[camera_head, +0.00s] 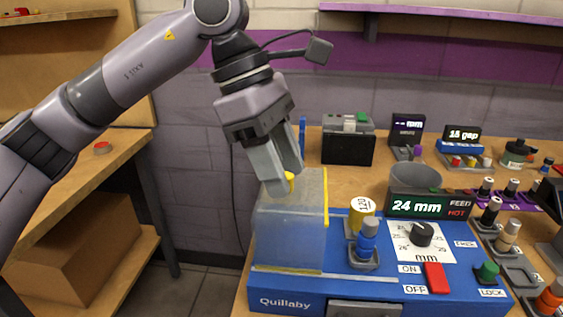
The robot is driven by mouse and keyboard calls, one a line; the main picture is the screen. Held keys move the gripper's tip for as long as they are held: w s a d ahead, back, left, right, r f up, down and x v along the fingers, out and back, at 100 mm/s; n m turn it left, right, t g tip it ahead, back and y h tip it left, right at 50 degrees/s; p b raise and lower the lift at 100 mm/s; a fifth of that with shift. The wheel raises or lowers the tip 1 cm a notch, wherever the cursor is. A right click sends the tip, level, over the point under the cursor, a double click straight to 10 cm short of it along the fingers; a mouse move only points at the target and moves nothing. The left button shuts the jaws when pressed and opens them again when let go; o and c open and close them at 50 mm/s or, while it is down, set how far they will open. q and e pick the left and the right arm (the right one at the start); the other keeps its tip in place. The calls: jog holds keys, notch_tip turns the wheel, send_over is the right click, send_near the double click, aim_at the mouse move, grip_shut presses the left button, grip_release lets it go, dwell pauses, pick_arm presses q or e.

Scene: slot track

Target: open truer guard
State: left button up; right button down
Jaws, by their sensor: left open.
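The truer (278,299) is a blue machine marked Quillaby on the wooden bench. Its guard (290,235) is a translucent box with yellow edging, standing over the left part of the blue base. A small yellow knob (289,182) shows at the guard's top, right by my left gripper's fingertips. My left gripper (281,178) comes down from above and is open, its fingers at the guard's upper edge. The fingers partly hide the knob, and I cannot tell whether they touch it. My right gripper is not in view.
A 24 mm display (417,206) stands behind. Tools crowd the right; the gap left of the machine is free.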

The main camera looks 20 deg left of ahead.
pick_arm(q)
jog(key=p+v, duration=0.1)
jog(key=v, duration=0.6)
dwell(0.5)
